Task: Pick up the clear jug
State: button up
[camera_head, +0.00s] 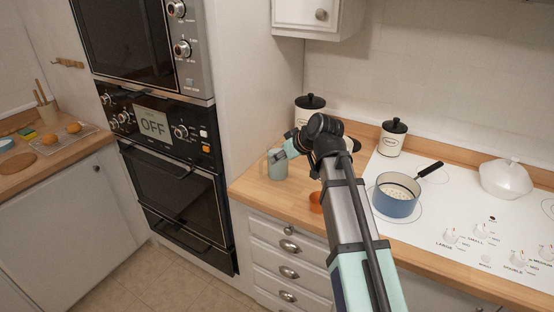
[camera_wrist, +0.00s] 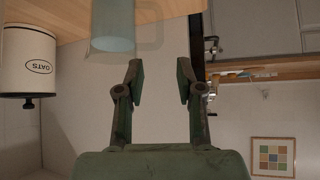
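The clear jug (camera_head: 277,167) stands on the wooden counter beside the oven column, translucent and pale blue-green. In the wrist view, which looks upside down, the jug (camera_wrist: 113,28) is at the top, left of centre, with its handle (camera_wrist: 150,28) on the right side. My gripper (camera_head: 281,154) is close by the jug's upper part in the head view; whether it touches cannot be told there. In the wrist view my gripper (camera_wrist: 160,72) is open, with an empty gap between its fingers. The jug lies beyond the fingertips, mostly toward the left finger.
An OATS canister (camera_wrist: 28,62) stands near the jug. In the head view, a canister (camera_head: 310,107), an orange cup (camera_head: 316,201) and a blue pan (camera_head: 395,203) are around my arm. The oven column (camera_head: 225,100) rises left of the jug.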

aim_at(260, 169)
jog(key=p+x, duration=0.3)
jog(key=x, duration=1.4)
grip_shut()
